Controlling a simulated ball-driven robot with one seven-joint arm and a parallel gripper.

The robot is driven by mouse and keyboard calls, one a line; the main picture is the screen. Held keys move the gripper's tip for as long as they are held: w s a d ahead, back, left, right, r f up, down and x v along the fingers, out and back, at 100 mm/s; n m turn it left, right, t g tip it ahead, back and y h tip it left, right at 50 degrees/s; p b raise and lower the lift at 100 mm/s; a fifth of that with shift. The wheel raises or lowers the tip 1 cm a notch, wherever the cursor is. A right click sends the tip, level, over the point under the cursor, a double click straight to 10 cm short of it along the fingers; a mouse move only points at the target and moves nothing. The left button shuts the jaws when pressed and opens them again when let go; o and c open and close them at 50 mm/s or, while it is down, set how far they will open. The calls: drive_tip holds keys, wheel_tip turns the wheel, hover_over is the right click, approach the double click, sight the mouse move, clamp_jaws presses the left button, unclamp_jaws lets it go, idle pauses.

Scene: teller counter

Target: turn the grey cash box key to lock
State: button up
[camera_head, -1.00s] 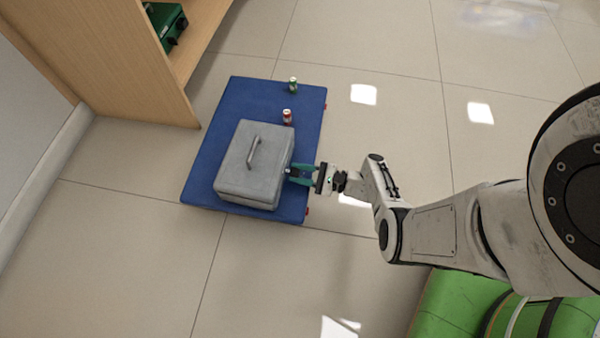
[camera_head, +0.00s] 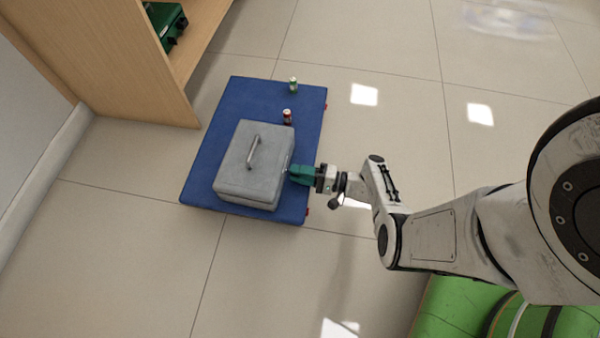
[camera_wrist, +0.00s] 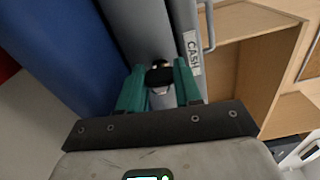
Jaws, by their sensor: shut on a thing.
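The grey cash box (camera_head: 250,180) sits closed on a blue platform, its lid handle (camera_head: 254,152) on top. My gripper (camera_head: 293,174) is level with the box's right side and almost touches it. In the wrist view its two green fingers (camera_wrist: 159,70) are shut on the key (camera_wrist: 159,78), a small piece with a dark head at the box's side. The key's tip and the keyhole are hidden. A label reading "CASH" (camera_wrist: 192,52) runs sideways along the box in the wrist view.
The blue platform (camera_head: 212,130) lies on the tiled floor. A red can (camera_head: 287,116) and a green can (camera_head: 293,85) stand behind the box. A wooden shelf unit (camera_head: 140,65) with a green case (camera_head: 168,22) is at the upper left.

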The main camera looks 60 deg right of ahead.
drive_tip(key=shift+n, duration=0.7)
drive_tip(key=o, duration=1)
drive_tip(key=shift+o, duration=0.2)
drive_tip(key=v, duration=1)
drive_tip(key=shift+s+d, duration=0.15)
drive_tip(key=shift+s, duration=0.2)
